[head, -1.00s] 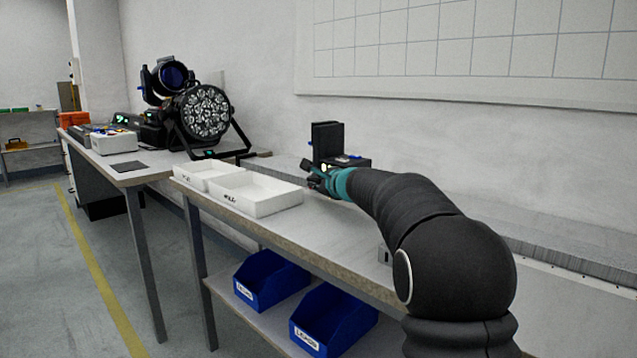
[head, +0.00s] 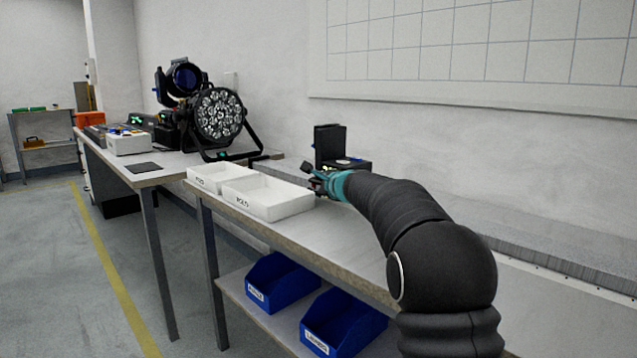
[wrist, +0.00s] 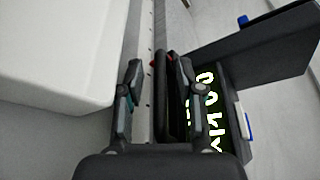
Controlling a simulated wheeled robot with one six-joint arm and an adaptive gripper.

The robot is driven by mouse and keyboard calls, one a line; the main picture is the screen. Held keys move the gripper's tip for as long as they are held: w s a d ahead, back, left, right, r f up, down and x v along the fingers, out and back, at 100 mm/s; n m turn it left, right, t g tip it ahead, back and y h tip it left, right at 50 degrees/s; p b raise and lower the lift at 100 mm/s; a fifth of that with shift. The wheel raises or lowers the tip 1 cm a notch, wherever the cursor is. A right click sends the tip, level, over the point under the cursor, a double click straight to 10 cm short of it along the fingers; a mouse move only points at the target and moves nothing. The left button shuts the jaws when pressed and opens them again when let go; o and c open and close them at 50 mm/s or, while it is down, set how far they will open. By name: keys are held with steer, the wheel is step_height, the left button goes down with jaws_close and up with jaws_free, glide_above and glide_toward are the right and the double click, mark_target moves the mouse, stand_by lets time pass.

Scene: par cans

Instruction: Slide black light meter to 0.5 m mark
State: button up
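The black light meter (head: 330,146) stands on the rail along the back of the workbench, with an upright plate and a low base. In the wrist view its lit display (wrist: 208,110) reads about "0.0 klx". My gripper (head: 318,183) is at the meter's near side. In the wrist view my gripper (wrist: 161,92) has its two fingers apart, with a thin black upright tab (wrist: 165,100) between them. The tab is close to the right finger, and a gap shows beside the left one. Whether the right finger touches is unclear. No 0.5 m mark is legible.
A white tray (head: 268,212) lies just left of my gripper, with a second tray (head: 207,187) beyond. The pale rail (wrist: 146,30) has small holes. Stage lights (head: 217,115) stand on the farther table. Blue bins (head: 343,322) sit on the lower shelf.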

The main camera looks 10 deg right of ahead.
steer(key=shift+r, duration=0.1)
glide_toward(318, 148)
steer(key=w+a+f, duration=0.2)
steer(key=w+a, duration=0.1)
steer(key=shift+w+a, duration=0.1)
steer(key=shift+a, duration=0.15)
steer(key=shift+w+r, duration=0.1)
steer(key=shift+w, duration=0.05)
steer(key=shift+a+r, duration=0.1)
steer(key=shift+r, duration=0.3)
